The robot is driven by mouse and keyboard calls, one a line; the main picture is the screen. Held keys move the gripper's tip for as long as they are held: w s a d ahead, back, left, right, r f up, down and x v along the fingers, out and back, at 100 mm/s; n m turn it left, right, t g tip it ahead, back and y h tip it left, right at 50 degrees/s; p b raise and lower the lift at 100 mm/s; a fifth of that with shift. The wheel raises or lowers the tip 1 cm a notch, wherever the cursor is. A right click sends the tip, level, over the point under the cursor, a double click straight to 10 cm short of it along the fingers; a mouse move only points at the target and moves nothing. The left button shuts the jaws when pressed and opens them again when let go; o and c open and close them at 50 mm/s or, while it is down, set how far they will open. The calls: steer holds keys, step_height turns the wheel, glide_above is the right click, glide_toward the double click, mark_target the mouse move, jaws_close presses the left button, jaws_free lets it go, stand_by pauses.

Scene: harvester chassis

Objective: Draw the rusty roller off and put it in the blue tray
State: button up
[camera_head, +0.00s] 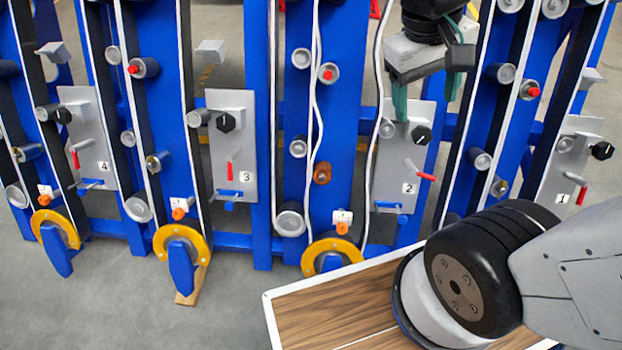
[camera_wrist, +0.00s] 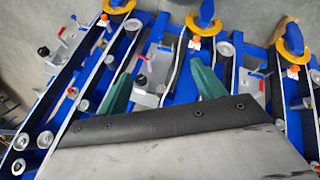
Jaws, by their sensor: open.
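The rusty roller (camera_head: 322,173) is a short orange-brown cylinder on the blue upright between the plates numbered 3 and 2, in the head view. It sits on its mount, above a larger grey roller. My gripper (camera_head: 427,92) is up and to the right of it, in front of the upper part of plate 2, with its two green fingers apart and nothing between them. The wrist view shows the open fingers (camera_wrist: 161,79) over the same chassis. I cannot make out the rusty roller there; a finger may hide it. I see no blue tray in either view.
Plate 2 (camera_head: 398,170) carries a black knob and red lever below my gripper. Grey rollers, some red-tipped, and white belts line the blue uprights. Yellow rings (camera_head: 181,243) stick out low. A wood-grained surface with a white rim (camera_head: 300,288) lies in front. Grey floor shows at left.

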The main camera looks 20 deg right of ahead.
steer(key=w+f+n+g+h, duration=0.1)
steer(key=w+f+h, duration=0.5)
steer(key=w, duration=0.4)
steer(key=n+t+h, duration=0.4)
steer(key=n, duration=0.2)
glide_above(323, 174)
steer(key=s+d, duration=0.1)
steer(key=s, duration=0.2)
step_height(323, 174, down, 23)
steer(key=w+a+f+n+t+y, duration=0.1)
steer(key=a+f+n+t, duration=0.2)
steer(key=f, duration=0.8)
steer(key=a+f+n+t+y, duration=0.1)
steer(key=a+f+n+t, duration=0.15)
steer(key=f, duration=0.75)
steer(key=shift+m+t, duration=0.25)
steer(key=shift+t, duration=0.1)
steer(key=x, duration=0.7)
steer(key=shift+w+d, duration=0.1)
steer(key=shift+d, duration=0.1)
steer(key=c, duration=1.1)
steer(key=shift+c, duration=0.2)
